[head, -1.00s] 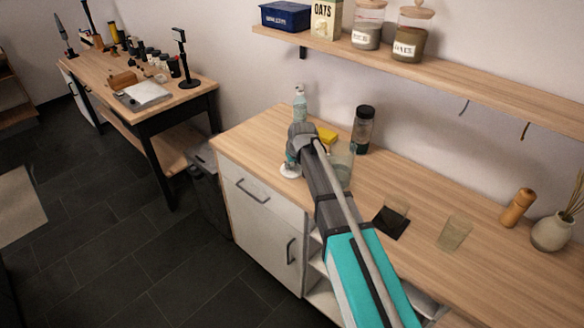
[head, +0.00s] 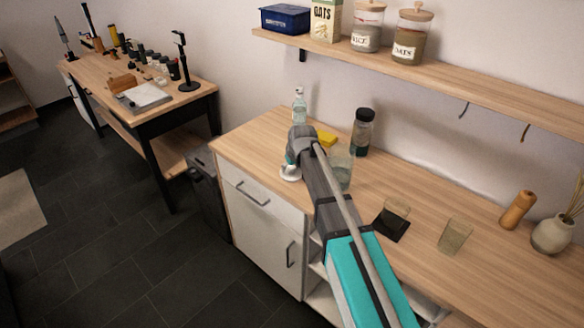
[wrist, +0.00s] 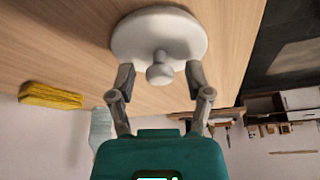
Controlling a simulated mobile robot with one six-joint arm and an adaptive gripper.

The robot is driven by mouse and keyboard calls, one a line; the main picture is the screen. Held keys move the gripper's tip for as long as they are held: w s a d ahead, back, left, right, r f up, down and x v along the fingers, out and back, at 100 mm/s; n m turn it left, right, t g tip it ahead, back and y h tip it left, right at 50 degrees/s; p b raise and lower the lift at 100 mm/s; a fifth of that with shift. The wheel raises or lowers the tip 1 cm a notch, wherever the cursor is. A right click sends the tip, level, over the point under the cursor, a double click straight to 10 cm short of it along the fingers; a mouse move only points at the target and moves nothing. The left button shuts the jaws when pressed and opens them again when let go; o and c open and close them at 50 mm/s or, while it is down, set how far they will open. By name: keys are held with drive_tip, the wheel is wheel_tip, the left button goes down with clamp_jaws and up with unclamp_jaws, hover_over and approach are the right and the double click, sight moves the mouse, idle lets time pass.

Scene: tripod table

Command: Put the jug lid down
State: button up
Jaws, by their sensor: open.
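The white round jug lid (wrist: 137,38) with its knob (wrist: 160,72) lies on the wooden counter in the wrist view. It also shows in the head view (head: 290,174), below my wrist near the counter's front left edge. My gripper (wrist: 159,77) is open, with one finger on each side of the knob and a visible gap to it on both sides. In the head view my arm hides the fingers. A clear glass jug (head: 343,169) stands just right of my wrist, partly hidden by my arm.
A yellow sponge (head: 326,138), a clear bottle (head: 299,106) and a dark-capped bottle (head: 362,131) stand behind. A glass on a dark coaster (head: 391,224) and another glass (head: 454,236) are to the right. A shelf (head: 420,75) hangs above.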

drive_tip(key=shift+r, duration=0.15)
drive_tip(key=p+v, duration=1.1)
drive_tip(key=v, duration=0.1)
idle(0.6)
idle(0.8)
